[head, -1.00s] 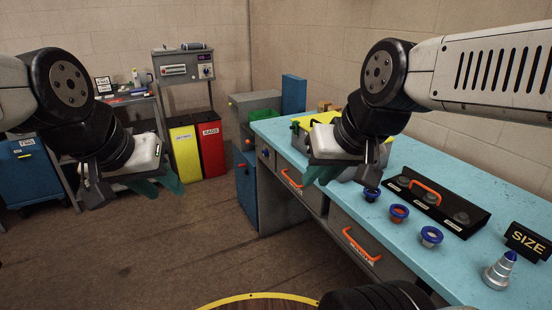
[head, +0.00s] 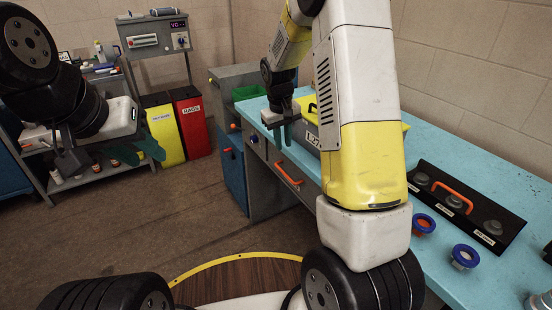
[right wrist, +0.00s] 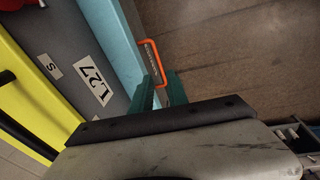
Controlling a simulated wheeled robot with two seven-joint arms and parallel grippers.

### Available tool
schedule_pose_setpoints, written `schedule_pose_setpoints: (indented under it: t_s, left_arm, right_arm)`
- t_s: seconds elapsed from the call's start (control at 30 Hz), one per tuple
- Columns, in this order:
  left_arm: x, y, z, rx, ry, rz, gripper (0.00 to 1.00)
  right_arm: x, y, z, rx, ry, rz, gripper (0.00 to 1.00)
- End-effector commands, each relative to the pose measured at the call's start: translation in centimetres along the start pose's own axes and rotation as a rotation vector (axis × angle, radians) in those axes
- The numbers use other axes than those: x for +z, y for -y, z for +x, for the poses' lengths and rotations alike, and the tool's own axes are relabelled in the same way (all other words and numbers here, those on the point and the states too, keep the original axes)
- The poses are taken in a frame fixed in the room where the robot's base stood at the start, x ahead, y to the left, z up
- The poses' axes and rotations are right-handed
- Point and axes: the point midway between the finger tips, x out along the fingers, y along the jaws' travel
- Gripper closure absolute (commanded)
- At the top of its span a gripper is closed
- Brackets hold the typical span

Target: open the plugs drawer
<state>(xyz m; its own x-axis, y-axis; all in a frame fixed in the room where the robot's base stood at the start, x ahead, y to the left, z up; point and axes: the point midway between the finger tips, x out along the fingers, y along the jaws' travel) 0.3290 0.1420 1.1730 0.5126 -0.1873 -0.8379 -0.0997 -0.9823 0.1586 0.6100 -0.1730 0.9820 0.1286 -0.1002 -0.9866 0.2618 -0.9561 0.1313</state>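A grey drawer under the blue bench top has an orange handle (head: 288,173); its label is too small to read. The drawer front looks flush and closed. In the right wrist view the orange handle (right wrist: 153,62) lies between and beyond my fingertips, with a label inside it. My right gripper (head: 284,143) is open and empty with its green fingers pointing down, near the bench's front edge above the handle. It also shows in the right wrist view (right wrist: 161,88). My left gripper (head: 137,152) is open and empty at the left, far from the bench. My right arm hides the nearer drawer.
A grey bin marked L27 (right wrist: 90,75) with a yellow rim stands on the bench beside my right gripper. A black rack (head: 465,210) and blue-rimmed fittings (head: 464,257) are on the bench (head: 450,145). Yellow and red bins (head: 192,125) stand at the back. Floor before the bench is clear.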

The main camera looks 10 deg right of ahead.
Motion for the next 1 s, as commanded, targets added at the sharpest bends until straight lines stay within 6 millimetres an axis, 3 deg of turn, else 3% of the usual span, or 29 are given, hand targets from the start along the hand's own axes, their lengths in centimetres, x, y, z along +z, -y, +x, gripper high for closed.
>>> schedule_pose_setpoints:
  t_s: [0.03,0.2,0.8,1.0]
  left_arm:
    - [0.0,0.0,0.0,0.0,0.0,0.0,0.64]
    - [0.0,0.0,0.0,0.0,0.0,0.0,0.64]
    - [0.0,0.0,0.0,0.0,0.0,0.0,0.64]
    - [0.0,0.0,0.0,0.0,0.0,0.0,0.64]
  right_arm:
    - [-0.7,0.1,2.3,0.015,0.027,-0.023,0.8]
    - [-1.8,-0.1,6.5,0.051,0.071,-0.069,0.8]
    - [-1.5,-0.5,14.5,0.06,0.087,-0.084,0.8]
    - [-1.4,-0.6,15.6,0.06,0.085,-0.084,0.8]
